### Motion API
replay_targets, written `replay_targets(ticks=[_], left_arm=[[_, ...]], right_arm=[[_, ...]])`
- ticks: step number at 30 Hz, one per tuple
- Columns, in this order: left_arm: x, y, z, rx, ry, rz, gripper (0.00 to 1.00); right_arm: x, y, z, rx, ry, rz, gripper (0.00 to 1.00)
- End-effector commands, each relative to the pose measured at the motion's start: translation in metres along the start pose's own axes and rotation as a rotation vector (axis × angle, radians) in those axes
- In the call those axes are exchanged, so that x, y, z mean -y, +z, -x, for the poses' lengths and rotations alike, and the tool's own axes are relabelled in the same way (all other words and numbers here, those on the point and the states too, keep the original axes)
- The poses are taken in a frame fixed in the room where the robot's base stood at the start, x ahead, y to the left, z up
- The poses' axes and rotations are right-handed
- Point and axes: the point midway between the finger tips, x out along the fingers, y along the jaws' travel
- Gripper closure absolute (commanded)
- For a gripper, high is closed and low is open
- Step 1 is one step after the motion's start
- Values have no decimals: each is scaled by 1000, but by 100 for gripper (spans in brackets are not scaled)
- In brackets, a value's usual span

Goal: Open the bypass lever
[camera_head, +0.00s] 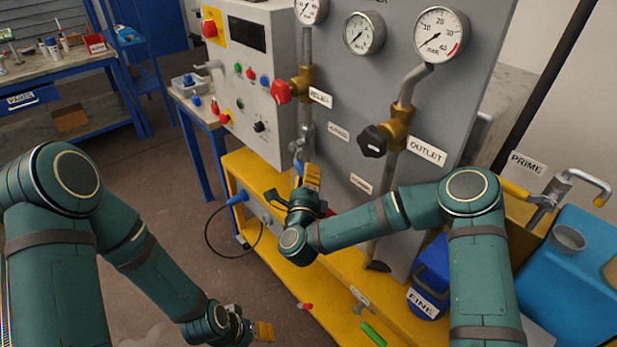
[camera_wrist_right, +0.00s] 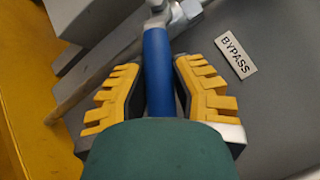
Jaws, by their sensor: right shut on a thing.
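The bypass lever has a blue handle (camera_wrist_right: 157,70) on a metal valve (camera_wrist_right: 165,14), with the BYPASS label (camera_wrist_right: 236,55) to its right in the right wrist view. My right gripper (camera_wrist_right: 152,88) is shut on the handle, with a yellow-padded finger on each side of it. In the head view my right gripper (camera_head: 308,178) is at the grey panel, below the valve on the left pipe, and hides most of the lever. My left gripper (camera_head: 264,331) hangs low over the floor at the bottom, away from the panel; its fingers are too small to judge.
The OUTLET valve's black knob (camera_head: 373,141) and the red relief knob (camera_head: 281,91) stick out near my right arm. A control box (camera_head: 250,75) is to the left. A yellow base frame (camera_head: 330,295) runs below. A blue tank (camera_head: 575,265) stands at the right.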

Motion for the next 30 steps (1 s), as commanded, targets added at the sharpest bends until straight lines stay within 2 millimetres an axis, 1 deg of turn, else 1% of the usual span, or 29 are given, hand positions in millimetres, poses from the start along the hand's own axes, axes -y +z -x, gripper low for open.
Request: replay_targets(ticks=[3, 12, 13, 15, 25, 28, 30], left_arm=[[-1, 0, 2, -1, 0, 0, 45], [-1, 0, 2, 0, 0, 0, 45], [-1, 0, 2, 0, 0, 0, 45], [-1, 0, 2, 0, 0, 0, 45], [-1, 0, 2, 0, 0, 0, 45], [-1, 0, 2, 0, 0, 0, 45], [-1, 0, 2, 0, 0, 0, 45]], right_arm=[[-1, 0, -2, 6, -28, -25, 100], [0, 0, -2, 8, -33, -29, 100], [0, 0, -2, 9, -33, -29, 63], [0, 0, -2, 9, -32, -29, 43], [-1, 0, 1, 9, -28, -28, 43], [-2, 0, 10, 10, -26, -28, 43], [-2, 0, 20, 10, -25, -28, 43]])
